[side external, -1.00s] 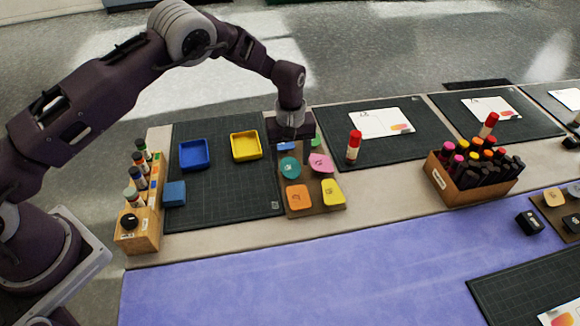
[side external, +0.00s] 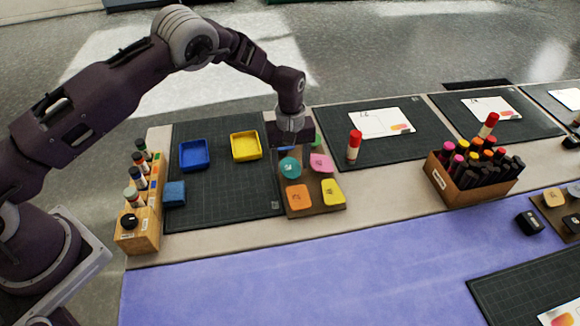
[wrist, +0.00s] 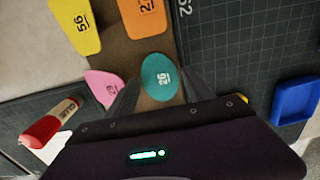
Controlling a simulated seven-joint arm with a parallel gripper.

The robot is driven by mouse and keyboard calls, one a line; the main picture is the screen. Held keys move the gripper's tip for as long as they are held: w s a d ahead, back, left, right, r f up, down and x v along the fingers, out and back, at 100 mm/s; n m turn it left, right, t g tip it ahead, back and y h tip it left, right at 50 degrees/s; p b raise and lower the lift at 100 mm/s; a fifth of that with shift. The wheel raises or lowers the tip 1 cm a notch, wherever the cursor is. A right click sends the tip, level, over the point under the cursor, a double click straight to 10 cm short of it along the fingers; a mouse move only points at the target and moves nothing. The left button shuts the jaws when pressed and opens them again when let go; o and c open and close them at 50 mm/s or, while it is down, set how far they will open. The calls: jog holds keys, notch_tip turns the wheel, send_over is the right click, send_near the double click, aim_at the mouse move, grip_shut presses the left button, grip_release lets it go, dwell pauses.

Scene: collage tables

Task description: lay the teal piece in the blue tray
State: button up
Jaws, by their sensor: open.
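The teal piece (side external: 290,167) is a flat rounded shape with a printed mark, lying on a brown board (side external: 314,209) with other coloured pieces. It also shows in the wrist view (wrist: 160,76), just ahead of the fingers. My gripper (side external: 291,157) points down over the board, its open fingers low around or close beside the teal piece; contact cannot be told. In the wrist view the dark fingers stand to either side of the teal piece. The blue tray (side external: 194,155) is square and looks empty, on the dark mat to the left. It also shows at right in the wrist view (wrist: 295,101).
Pink (side external: 321,163), orange (side external: 298,196) and yellow (side external: 332,193) pieces lie close by. A yellow tray (side external: 246,146) stands between the blue tray and the board. A red-capped glue stick (side external: 354,147) stands right of the board. A blue block (side external: 174,193) lies at the mat's left.

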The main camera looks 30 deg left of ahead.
aim_at(290, 167)
jog(key=shift+c, duration=0.2)
jog(key=c, duration=0.6)
jog(key=shift+r, duration=2.5)
jog(key=shift+c, duration=0.2)
jog(key=s+a+r, duration=0.1)
jog(key=s+a, duration=0.2)
jog(key=a, duration=0.6)
jog(key=s+a, duration=0.4)
jog(key=a, duration=0.5)
jog(key=s+a+r, duration=0.1)
jog(key=s+a, duration=0.2)
jog(key=a, duration=0.6)
jog(key=shift+n, duration=0.4)
jog(key=shift+d+f, duration=0.15)
jog(key=shift+f, duration=2.4)
